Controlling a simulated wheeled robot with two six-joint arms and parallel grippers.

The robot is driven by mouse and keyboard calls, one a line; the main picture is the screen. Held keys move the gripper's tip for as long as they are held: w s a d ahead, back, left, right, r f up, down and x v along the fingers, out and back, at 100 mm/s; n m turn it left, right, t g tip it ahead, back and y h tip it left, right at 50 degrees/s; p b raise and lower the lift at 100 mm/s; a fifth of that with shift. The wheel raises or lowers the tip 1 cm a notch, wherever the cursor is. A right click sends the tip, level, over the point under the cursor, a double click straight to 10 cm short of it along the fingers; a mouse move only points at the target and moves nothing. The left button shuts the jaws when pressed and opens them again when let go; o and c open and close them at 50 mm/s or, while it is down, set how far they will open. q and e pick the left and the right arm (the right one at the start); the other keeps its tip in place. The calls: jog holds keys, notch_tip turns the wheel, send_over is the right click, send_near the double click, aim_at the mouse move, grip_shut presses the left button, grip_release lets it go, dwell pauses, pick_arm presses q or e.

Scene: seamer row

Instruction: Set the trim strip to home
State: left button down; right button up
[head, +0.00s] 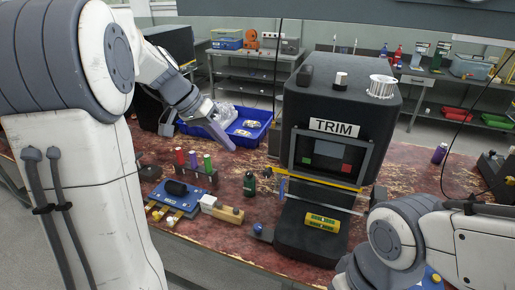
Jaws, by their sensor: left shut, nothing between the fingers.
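A black machine (380,112) with a white TRIM label (334,127) stands on the worn red bench. Its front has a small screen (324,152) with green and red patches. A yellow strip (325,179) runs below the screen, with a pale bar (318,206) under it. A small blue upright piece (282,188) is at the bar's left end. I cannot tell which part is the trim strip or its setting. My left gripper (226,140) is shut and empty, left of the machine and apart from it. My right arm is at lower right; its gripper does not show.
A purple bottle (439,153) stands right.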

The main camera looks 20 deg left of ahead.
pick_arm(q)
jog(key=d+r+p+x, duration=0.1)
jog(key=p+x, duration=0.3)
jog(key=x, duration=0.6)
jog(key=shift+w+d+f+p, duration=0.25)
jog(key=shift+w+f+p, duration=0.05)
jog(key=shift+p, duration=0.05)
